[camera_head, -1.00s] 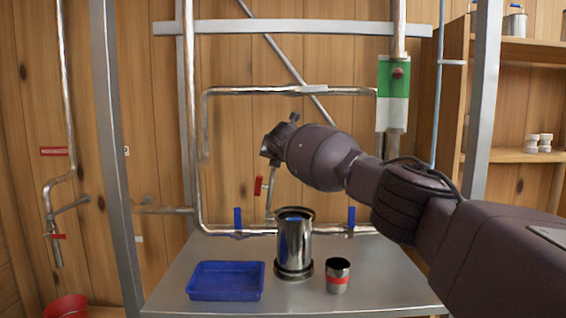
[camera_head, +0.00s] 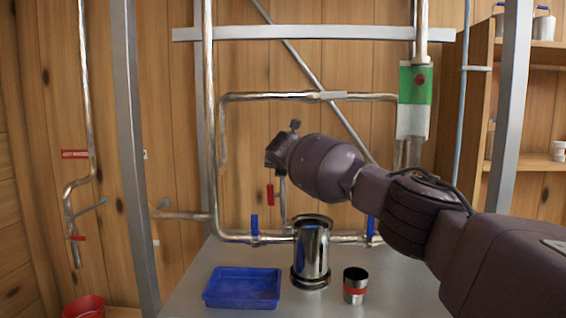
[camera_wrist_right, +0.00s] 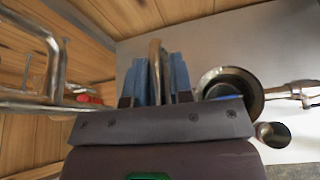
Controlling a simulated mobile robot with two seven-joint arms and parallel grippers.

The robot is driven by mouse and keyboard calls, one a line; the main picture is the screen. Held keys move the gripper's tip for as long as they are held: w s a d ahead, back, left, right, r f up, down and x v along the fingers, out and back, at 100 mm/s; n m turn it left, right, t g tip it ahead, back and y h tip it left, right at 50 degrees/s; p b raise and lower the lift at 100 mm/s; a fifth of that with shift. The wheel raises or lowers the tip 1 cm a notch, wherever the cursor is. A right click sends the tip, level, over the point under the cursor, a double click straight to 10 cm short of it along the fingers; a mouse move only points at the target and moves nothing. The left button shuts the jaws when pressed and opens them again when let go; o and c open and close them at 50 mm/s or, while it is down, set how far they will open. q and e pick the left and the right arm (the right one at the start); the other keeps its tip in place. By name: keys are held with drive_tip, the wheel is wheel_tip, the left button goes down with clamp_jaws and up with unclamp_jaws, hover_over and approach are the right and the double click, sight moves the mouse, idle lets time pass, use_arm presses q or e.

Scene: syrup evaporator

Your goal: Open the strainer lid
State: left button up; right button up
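The strainer (camera_head: 312,258) is a shiny upright metal cylinder standing on the metal table. Its round top is uncovered in the right wrist view (camera_wrist_right: 233,84). My right gripper (camera_wrist_right: 157,75) is above and left of it, with both blue-padded fingers closely flanking a slim metallic piece (camera_wrist_right: 156,60). This looks like the strainer lid seen edge-on; it also shows as a thin upright strip (camera_head: 282,195) below my gripper in the head view. The exact finger contact is hard to see. My left gripper is out of view.
A blue tray (camera_head: 242,288) lies left of the strainer and a small metal cup with a red band (camera_head: 355,286) stands right of it. Pipes with blue valve handles (camera_head: 255,226) run behind. A red valve handle (camera_head: 270,194) is beside the strip. Steel posts (camera_head: 135,150) frame the table.

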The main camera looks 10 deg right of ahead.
drive_tip(key=shift+o, duration=1.3)
drive_tip(key=shift+w, duration=0.1)
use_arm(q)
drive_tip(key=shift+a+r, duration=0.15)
use_arm(e)
drive_tip(key=shift+r, duration=0.25)
drive_tip(key=shift+s+r+p, duration=0.45)
drive_tip(key=shift+s+p, duration=0.05)
drive_tip(key=shift+p, duration=0.05)
drive_tip(key=shift+p+v, duration=0.75)
drive_tip(key=shift+v, duration=0.4)
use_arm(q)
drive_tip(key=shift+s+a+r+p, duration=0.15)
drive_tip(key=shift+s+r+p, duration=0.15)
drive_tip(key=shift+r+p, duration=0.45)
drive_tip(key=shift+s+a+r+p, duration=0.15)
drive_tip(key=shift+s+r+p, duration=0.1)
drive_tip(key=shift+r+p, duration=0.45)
use_arm(e)
drive_tip(key=v, duration=0.7)
drive_tip(key=shift+s+f, duration=0.25)
drive_tip(key=shift+f, duration=0.1)
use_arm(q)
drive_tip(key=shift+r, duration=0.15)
use_arm(e)
drive_tip(key=shift+a, duration=0.1)
